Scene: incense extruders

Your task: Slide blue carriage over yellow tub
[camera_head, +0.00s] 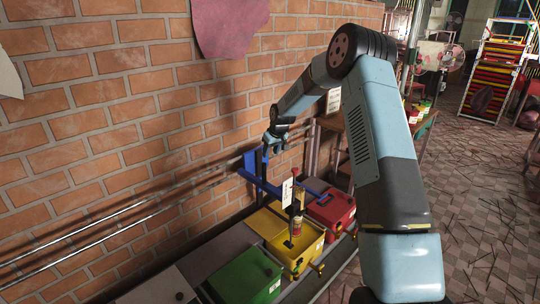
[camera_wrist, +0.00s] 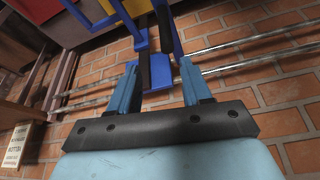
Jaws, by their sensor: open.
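The blue carriage (camera_head: 251,164) rides on two wall rails, its blue arm reaching out over the tub row. A red and brass nozzle unit (camera_head: 298,200) with a white tag hangs at the arm's outer end. In the picture this unit overlaps the yellow tub (camera_head: 273,223); exact alignment is hard to tell. My gripper (camera_head: 268,146) is at the carriage's upright part. In the wrist view my open gripper (camera_wrist: 160,66) has a finger on each side of the carriage's blue plate (camera_wrist: 158,78) and dark post. Contact is not clear.
A green tub (camera_head: 245,276) stands nearer and a red tub (camera_head: 332,208) farther along the row. Grey lids lie between. The rails (camera_head: 110,215) run along the brick wall, bare to the left. A wooden table (camera_head: 338,140) stands beyond the red tub.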

